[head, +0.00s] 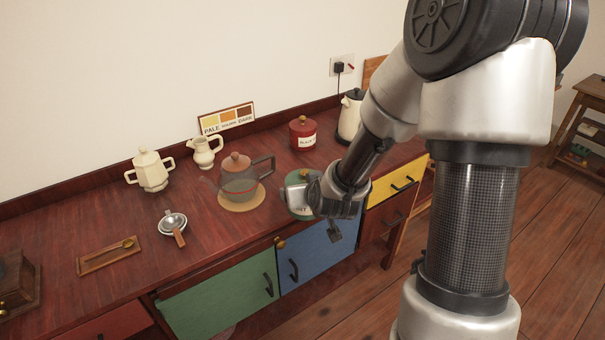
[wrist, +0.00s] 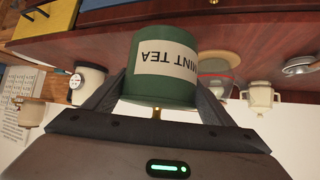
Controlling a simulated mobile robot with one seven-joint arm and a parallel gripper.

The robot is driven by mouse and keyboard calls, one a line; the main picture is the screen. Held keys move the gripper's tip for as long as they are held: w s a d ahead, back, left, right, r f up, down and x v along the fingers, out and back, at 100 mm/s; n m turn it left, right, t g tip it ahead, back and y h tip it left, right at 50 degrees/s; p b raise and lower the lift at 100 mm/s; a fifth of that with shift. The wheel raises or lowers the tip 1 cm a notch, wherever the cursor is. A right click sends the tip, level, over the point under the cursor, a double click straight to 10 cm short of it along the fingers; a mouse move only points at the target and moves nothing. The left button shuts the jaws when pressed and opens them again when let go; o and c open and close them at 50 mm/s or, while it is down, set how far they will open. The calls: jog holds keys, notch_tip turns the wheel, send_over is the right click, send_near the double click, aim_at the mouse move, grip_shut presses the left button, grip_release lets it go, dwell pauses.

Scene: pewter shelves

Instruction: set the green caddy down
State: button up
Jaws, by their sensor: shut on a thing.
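The green caddy (wrist: 160,62) is a dark green cylinder with a white label reading MINT TEA. The wrist picture is upside down, so its gold knob shows at the lower end. My gripper (wrist: 162,88) is shut on it, with one dark finger on each side. In the head view the green caddy (head: 296,212) is at the counter's front edge, above the blue door, mostly hidden by my gripper (head: 318,198). Its base is hard to see, and I cannot tell whether it touches the wooden counter (head: 110,215).
A glass teapot (head: 240,184) on a round mat (head: 241,203) stands just left of the caddy. Behind are a red caddy (head: 302,134) and a cream kettle (head: 350,116). A strainer (head: 173,222), cream jug (head: 207,152) and sugar pot (head: 150,171) stand further left.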

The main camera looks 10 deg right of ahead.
jog(key=shift+s+f, duration=0.3)
jog(key=shift+s, duration=0.45)
jog(key=shift+f, duration=0.1)
jog(key=shift+d, duration=0.1)
